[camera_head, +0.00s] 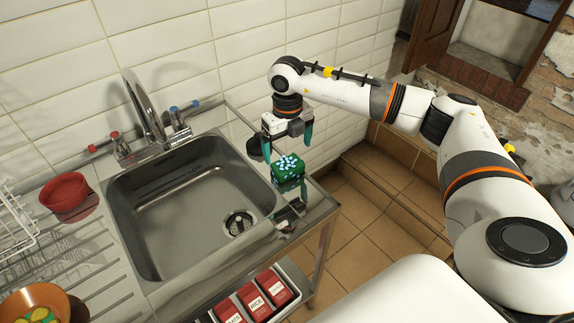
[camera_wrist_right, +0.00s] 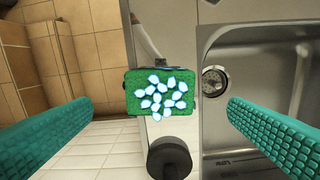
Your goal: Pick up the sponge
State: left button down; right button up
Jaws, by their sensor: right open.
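The sponge (camera_head: 288,169) is a green block with pale blue-white spots on its top. It sits on the metal rim at the right side of the sink (camera_head: 165,205). In the right wrist view the sponge (camera_wrist_right: 142,104) lies between the two teal fingers, with clear gaps on both sides. My right gripper (camera_head: 287,143) is open and empty, pointing down near the sponge. Its fingers also show at both edges of the right wrist view (camera_wrist_right: 158,105). My left gripper is not in view.
A dark round object (camera_wrist_right: 170,158) stands close to the sponge on the rim. The faucet (camera_head: 146,115) rises behind the basin. A red bowl (camera_head: 64,192) is on the left drainboard. Red boxes (camera_head: 255,302) sit below the front edge. Open floor lies to the right.

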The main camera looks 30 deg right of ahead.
aim_at(288, 163)
jog(key=shift+f, duration=0.95)
notch_tip(288, 163, down, 5)
jog(key=shift+r+p, duration=0.1)
jog(key=shift+p, duration=1)
jog(key=shift+f, duration=0.3)
jog(key=c, duration=1)
